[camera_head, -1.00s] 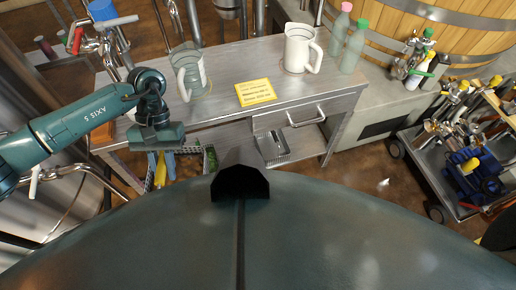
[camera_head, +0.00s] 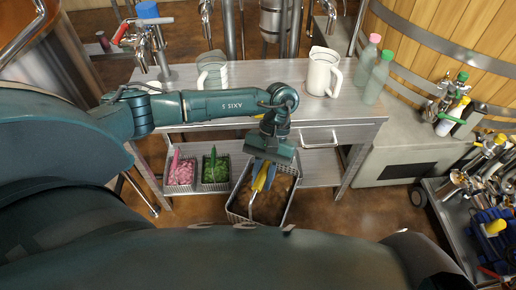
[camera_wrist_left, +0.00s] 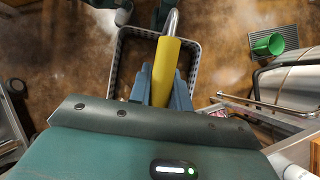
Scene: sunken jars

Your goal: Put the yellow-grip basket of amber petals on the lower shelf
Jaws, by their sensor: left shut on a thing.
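The basket (camera_head: 236,211) is a dark mesh one with a light rim and a tall yellow grip (camera_head: 260,182). It hangs in front of the table, clear of the lower shelf (camera_head: 319,167). Its inside looks brown; I cannot tell petals from floor there. My left gripper (camera_head: 264,166) is shut on the yellow grip, above the basket. In the left wrist view the yellow grip (camera_wrist_left: 165,72) stands between the blue fingers, with the basket rim (camera_wrist_left: 118,62) around it. My right gripper is not in view.
A pink-filled basket (camera_head: 181,174) and a green-filled basket (camera_head: 215,174) stand at the left of the lower shelf. The shelf's right part looks clear. A white pitcher (camera_head: 321,75) and bottles (camera_head: 378,78) stand above. A tool cart (camera_head: 470,215) is at right.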

